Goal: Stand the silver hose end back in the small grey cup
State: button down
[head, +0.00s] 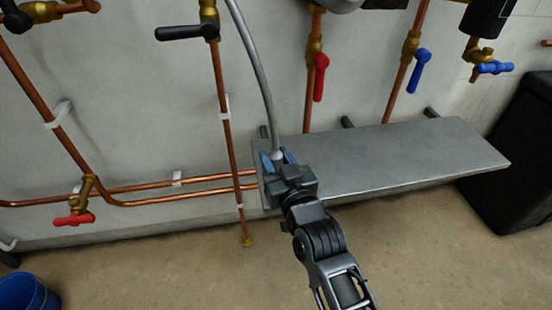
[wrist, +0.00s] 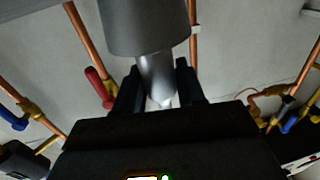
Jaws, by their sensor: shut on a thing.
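My gripper (head: 278,158) is at the left end of the grey metal shelf in the head view, its blue-tipped fingers closed around the lower end of the grey hose (head: 259,70). In the wrist view, the silver hose end (wrist: 157,75) sits between the dark fingers of my gripper (wrist: 158,90), with a wider grey cylinder (wrist: 145,28) above it. The hose runs up and out of the head view.
The bare shelf (head: 400,155) extends right, with brackets behind it. Copper pipes (head: 222,105) stand close left. Valves with red (head: 320,77) and blue (head: 421,70) handles hang above. A black bin (head: 515,150) is at right, a blue bucket (head: 28,292) at lower left.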

jog(key=shift+f, duration=0.2)
jog(key=c, duration=0.7)
grip_release()
jog(key=shift+r, duration=0.25)
jog(key=shift+s+d+r+p, duration=0.1)
jog(key=shift+s+p, duration=0.05)
jog(key=shift+p, duration=0.2)
jog(key=v, duration=1.1)
jog(key=shift+s+d+b, duration=0.2)
jog(key=shift+s+b, duration=0.05)
jog(key=shift+b, duration=0.1)
